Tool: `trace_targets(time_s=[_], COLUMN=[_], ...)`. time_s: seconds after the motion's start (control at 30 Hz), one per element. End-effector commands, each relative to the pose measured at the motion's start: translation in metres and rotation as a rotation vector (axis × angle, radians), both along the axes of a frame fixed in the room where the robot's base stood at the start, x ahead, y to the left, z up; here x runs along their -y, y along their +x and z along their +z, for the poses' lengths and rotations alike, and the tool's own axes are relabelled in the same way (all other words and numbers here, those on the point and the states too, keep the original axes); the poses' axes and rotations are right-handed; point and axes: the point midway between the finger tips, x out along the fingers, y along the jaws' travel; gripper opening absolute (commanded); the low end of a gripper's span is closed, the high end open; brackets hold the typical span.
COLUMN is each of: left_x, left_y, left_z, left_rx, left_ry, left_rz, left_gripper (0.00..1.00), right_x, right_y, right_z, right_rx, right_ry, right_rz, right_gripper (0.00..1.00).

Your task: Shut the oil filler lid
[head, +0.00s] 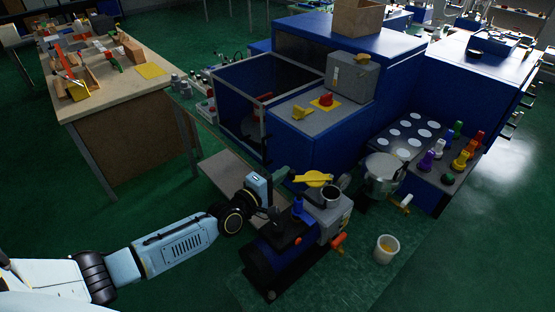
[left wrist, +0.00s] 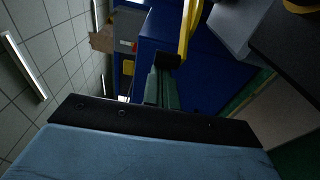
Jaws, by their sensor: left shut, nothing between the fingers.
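The yellow oil filler lid (head: 314,179) stands open beside the dark round filler neck (head: 330,195), on the grey housing of the blue machine in the head view. In the left wrist view a yellow strip (left wrist: 187,28), which looks like the lid, rises just past my fingers. My left gripper (head: 282,175) is shut and empty, close to the left of the lid. Its dark green fingers point toward the yellow strip in the left wrist view (left wrist: 163,85). I cannot tell whether they touch it. My right gripper is not in view.
A blue press cabinet (head: 318,140) with a red knob (head: 326,98) stands behind. A metal pot (head: 382,176) and a white cup (head: 386,248) are to the right. A workbench (head: 110,87) is at the left. Green floor is open at the lower right.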

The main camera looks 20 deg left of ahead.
Motion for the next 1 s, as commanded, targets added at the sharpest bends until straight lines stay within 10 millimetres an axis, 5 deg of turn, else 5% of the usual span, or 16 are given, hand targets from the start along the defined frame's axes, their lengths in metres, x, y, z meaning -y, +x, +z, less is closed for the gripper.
trace_targets(time_s=[0.73, 1.0], left_x=[0.015, -0.007], left_y=[-0.022, -0.015], left_z=[0.0, -0.003], left_rx=[0.004, 0.007], left_ry=[0.002, 0.007], left_rz=[-0.004, -0.003], left_gripper=[0.0, 0.0], right_x=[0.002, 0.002], right_y=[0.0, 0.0], right_z=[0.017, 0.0], right_rx=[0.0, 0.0], right_ry=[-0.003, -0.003], right_rz=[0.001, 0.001], right_gripper=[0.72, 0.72])
